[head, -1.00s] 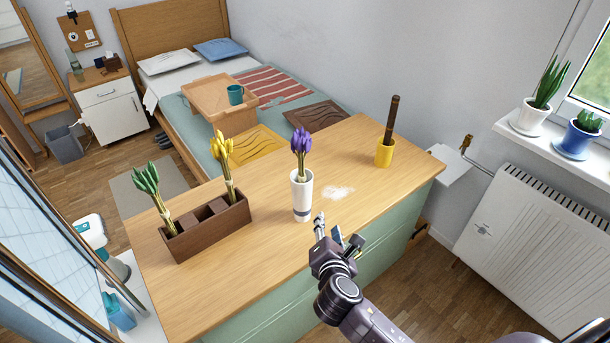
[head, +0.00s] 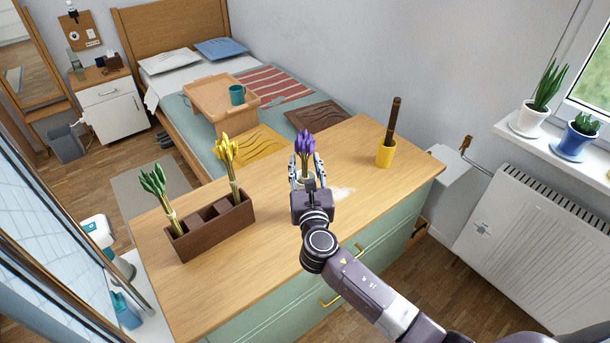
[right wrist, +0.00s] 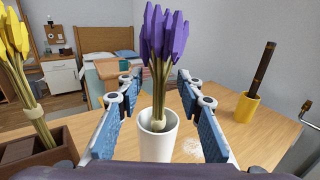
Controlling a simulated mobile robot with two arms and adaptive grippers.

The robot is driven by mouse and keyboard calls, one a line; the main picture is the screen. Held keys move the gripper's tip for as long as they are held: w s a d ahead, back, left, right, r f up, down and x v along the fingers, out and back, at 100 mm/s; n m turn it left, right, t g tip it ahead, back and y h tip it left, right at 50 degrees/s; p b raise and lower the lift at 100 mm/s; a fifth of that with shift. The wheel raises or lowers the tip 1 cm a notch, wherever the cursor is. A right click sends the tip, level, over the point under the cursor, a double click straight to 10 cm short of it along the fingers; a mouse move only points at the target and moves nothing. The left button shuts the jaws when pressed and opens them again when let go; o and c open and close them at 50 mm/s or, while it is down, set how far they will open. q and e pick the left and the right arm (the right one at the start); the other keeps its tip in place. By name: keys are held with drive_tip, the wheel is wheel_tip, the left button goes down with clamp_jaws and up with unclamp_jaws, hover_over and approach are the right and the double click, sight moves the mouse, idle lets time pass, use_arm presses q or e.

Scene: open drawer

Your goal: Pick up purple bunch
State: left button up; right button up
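The purple bunch (head: 304,142) stands upright in a white vase on the wooden dresser top. In the right wrist view the purple bunch (right wrist: 164,45) has tan stems tied low down, and the white vase (right wrist: 157,138) is below it. My right gripper (head: 306,170) is at the vase in the head view. In the right wrist view my right gripper (right wrist: 150,92) is open, its blue-padded fingers on either side of the stems with gaps on both sides. The head view hides most of the vase behind the gripper. My left gripper is not in view.
A brown divided box (head: 212,228) holds a yellow bunch (head: 228,156) and a green bunch (head: 154,184) to the left. A yellow cup (head: 385,153) with a dark brown stick stands at the right. A white patch lies beside the vase. The front dresser top is clear.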

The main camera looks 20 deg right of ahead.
drive_tip(key=shift+w+d, duration=0.15)
drive_tip(key=shift+w, duration=0.5)
clamp_jaws()
